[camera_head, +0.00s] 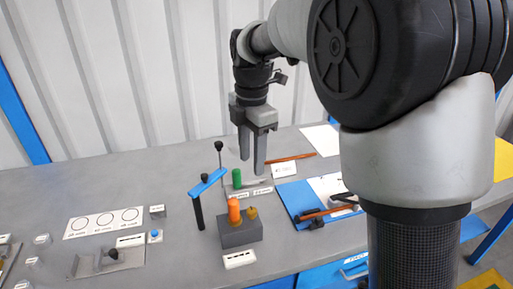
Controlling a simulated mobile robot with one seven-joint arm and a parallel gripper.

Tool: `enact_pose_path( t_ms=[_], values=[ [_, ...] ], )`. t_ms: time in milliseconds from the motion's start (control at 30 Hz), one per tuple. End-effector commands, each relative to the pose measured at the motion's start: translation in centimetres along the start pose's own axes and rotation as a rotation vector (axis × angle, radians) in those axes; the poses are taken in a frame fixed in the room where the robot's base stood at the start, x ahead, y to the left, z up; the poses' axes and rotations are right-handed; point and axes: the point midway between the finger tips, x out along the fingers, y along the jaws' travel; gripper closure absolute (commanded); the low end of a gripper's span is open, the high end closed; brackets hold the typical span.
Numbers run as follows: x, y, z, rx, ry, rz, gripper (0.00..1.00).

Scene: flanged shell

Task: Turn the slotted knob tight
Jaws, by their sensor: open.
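My gripper (251,165) points down over the bench, open and empty, its two fingers apart. A dark grey block (240,236) stands below and in front of it, with an orange knob (234,210) and a smaller gold knob (252,213) on top. A green upright piece (237,179) stands behind the block, close to the left of the fingers in the picture. Slots are too small to make out, so I cannot tell which knob is the slotted one. The gripper appears apart from all of them.
A blue bar on a black post (198,213) stands left of the block, near a thin black-knobbed rod (219,150). A blue clipboard (293,199) with tools lies right. A metal plate with a black knob (112,258) lies left. The back left bench is clear.

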Motion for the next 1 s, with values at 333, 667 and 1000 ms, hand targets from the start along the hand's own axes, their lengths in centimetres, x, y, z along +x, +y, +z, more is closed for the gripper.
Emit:
enact_pose_path(
  t_ms=[333,667,1000],
  values=[
    [3.8,1.2,-0.6,-0.128,0.006,-0.029,0.58],
    [10.9,1.0,-0.6,-0.125,0.006,-0.030,0.58],
    [17.2,0.9,-0.6,-0.124,0.005,-0.027,0.58]
  ],
)
